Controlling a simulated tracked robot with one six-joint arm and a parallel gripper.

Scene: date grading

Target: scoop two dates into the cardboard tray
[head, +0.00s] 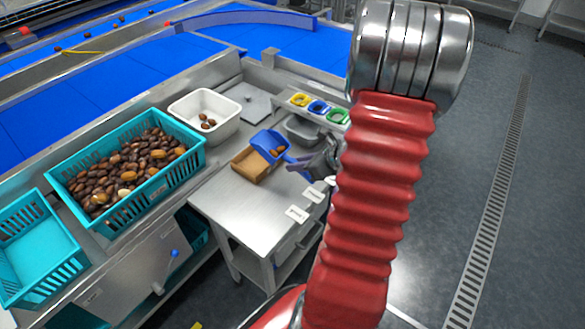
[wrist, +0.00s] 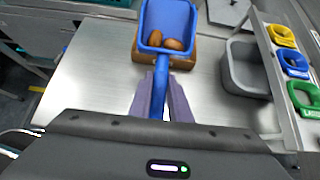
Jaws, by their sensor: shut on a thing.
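My gripper (wrist: 162,95) is shut on the handle of a blue scoop (wrist: 176,14). In the head view the blue scoop (head: 267,141) is partly over the cardboard tray (head: 246,169) on the steel table. Two brown dates (wrist: 173,44) lie in the scoop; they also show in the head view (head: 278,150). In the wrist view the cardboard tray (wrist: 140,56) is below the scoop and mostly hidden by it. Whether the scoop touches the tray is unclear, and the tray's contents are partly hidden.
A white tub (head: 184,108) holds a few dates. A teal crate (head: 190,157) is full of dates; an empty teal crate (head: 50,262) stands at left. A grey bin (wrist: 232,72) and a rack with yellow, blue and green holders (head: 319,107) stand beside the tray. The table front is mostly clear.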

